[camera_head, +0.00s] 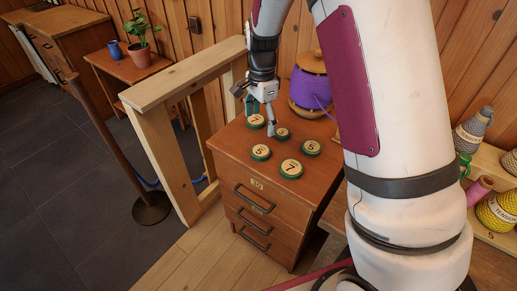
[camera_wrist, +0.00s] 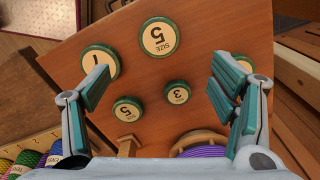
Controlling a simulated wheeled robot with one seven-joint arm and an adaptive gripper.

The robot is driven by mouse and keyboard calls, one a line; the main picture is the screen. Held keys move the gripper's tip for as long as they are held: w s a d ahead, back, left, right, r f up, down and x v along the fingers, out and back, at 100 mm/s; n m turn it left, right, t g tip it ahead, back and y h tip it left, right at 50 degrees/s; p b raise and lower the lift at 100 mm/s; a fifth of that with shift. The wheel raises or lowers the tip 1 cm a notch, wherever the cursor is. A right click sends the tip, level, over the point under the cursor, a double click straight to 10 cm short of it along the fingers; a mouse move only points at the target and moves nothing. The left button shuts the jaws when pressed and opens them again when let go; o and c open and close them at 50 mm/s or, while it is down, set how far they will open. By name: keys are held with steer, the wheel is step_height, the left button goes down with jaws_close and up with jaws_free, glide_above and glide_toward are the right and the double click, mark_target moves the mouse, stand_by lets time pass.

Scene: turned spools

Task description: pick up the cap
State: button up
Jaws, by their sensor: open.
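Several round caps with green rims and pale numbered faces lie flat and apart on the brown cabinet top (camera_head: 232,137). In the wrist view, a small cap marked 3 (camera_wrist: 178,92) lies between my fingers, with a cap marked 5 (camera_wrist: 127,110) left of it. A larger cap marked SIZE 5 (camera_wrist: 158,38) is beyond them.
A purple spool (camera_head: 311,90) stands at the back of the cabinet. A wooden frame (camera_head: 158,140) stands left of it. My arm hides part of the right side. Yarn cones (camera_head: 472,131) stand on a shelf at the right.

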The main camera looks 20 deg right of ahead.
mark_target(261, 150)
step_height(261, 150, down, 12)
steer(key=shift+s+r, duration=0.1)
steer(key=shift+r, duration=0.05)
stand_by(0.4)
steer(key=c, duration=1)
